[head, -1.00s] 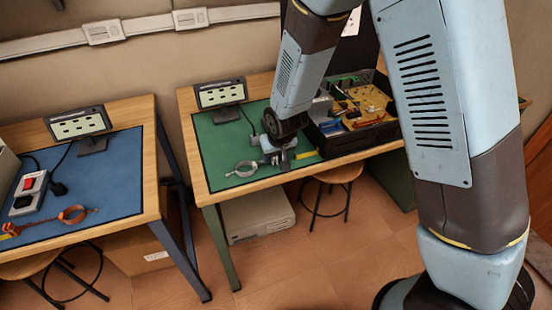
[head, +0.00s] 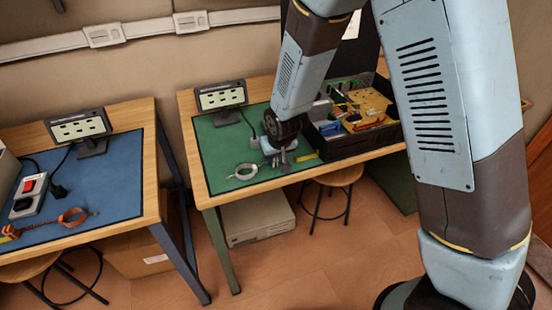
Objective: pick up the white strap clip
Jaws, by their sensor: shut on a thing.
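My gripper points down at the mat, right of the ring, and is shut on the clip. The fingertips are small and partly hidden by the wrist, so the exact grip point is unclear. I cannot tell whether the clip is clear of the mat or still touches it.
A small display (head: 221,96) stands behind. A yellow strip (head: 306,157) lies near the front edge.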

